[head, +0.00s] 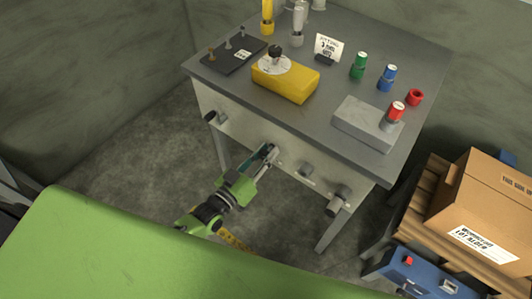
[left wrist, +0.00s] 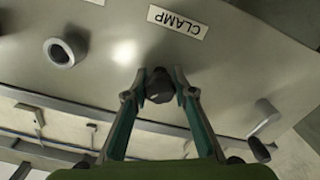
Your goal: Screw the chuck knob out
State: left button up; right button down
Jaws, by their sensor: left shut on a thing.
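A dark faceted knob (left wrist: 158,86) sits on the grey front panel (head: 240,125) of the bench, near a label reading CLAMP (left wrist: 177,22). I cannot tell from its look whether it is the chuck knob. My left gripper (head: 270,150) reaches the front panel and is shut on this knob, one finger on each side, in the left wrist view (left wrist: 159,92). In the head view the fingers largely hide the knob. My right gripper is not in view.
Other fittings stick out of the panel: a black-ended one (head: 211,118), a short ring (head: 305,170) and a larger cylinder (head: 339,201). The benchtop (head: 335,82) holds a yellow block (head: 290,84), a grey block (head: 362,126) and small canisters. A cardboard box (head: 490,205) stands at right.

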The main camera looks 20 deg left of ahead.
pick_arm(q)
jog(key=n, duration=0.3)
jog(key=shift+n+b, duration=0.3)
jog(key=shift+b, duration=0.1)
jog(key=shift+n+b, duration=0.55)
jog(key=shift+n, duration=1.75)
jog(key=o, duration=1.1)
jog(key=shift+s, duration=0.1)
jog(key=v, duration=1.1)
jog(key=shift+s+a, duration=0.15)
jog(key=shift+s, duration=0.25)
